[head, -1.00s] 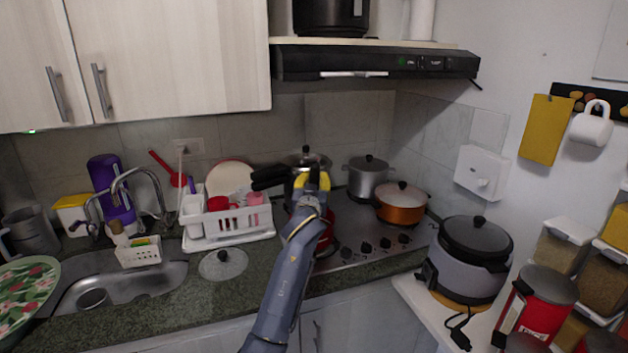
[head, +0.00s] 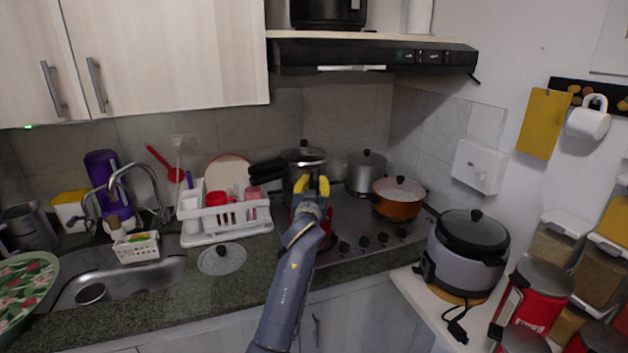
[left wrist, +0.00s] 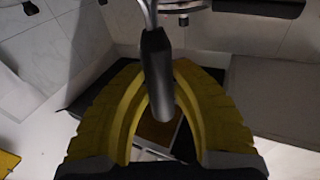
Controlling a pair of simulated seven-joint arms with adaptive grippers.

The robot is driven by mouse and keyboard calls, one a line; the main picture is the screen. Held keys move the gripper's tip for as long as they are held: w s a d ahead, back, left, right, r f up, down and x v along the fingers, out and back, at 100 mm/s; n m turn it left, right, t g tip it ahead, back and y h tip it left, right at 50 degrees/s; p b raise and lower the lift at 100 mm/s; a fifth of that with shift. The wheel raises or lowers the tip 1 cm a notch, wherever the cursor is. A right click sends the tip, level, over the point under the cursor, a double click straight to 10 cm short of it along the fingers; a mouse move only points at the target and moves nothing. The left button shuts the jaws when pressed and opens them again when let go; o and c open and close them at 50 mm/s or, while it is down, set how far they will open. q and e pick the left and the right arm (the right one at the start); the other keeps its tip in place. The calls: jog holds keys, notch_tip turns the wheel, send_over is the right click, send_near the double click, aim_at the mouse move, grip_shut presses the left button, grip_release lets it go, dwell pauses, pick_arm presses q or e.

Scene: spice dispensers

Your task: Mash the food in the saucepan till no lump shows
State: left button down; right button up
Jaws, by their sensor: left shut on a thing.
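My left gripper (head: 312,187) is over the front left of the stove, its yellow fingers pointing away from me. In the left wrist view its fingers (left wrist: 160,100) are closed around a black handle with a metal stem, which looks like the masher (left wrist: 156,75). The masher's lower end is out of that view, and I cannot make it out in the head view. A red pan, likely the saucepan (head: 328,220), shows as a small strip beside the gripper. My arm hides most of it, and I cannot see the food inside. My right gripper is not in view.
A pressure cooker (head: 303,158) with black handles stands behind the gripper. A grey pot (head: 367,174) and an orange pan (head: 398,200) stand to the right on the stove. A white dish rack (head: 228,222) and a glass lid (head: 222,259) are on the left. The range hood (head: 375,58) hangs above.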

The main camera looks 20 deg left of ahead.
pick_arm(q)
jog(key=shift+f, duration=1)
jog(key=shift+r, duration=0.2)
jog(key=shift+r, duration=2.2)
jog(key=shift+x, duration=1.65)
jog(key=shift+d+f, duration=0.15)
jog(key=shift+f, duration=0.2)
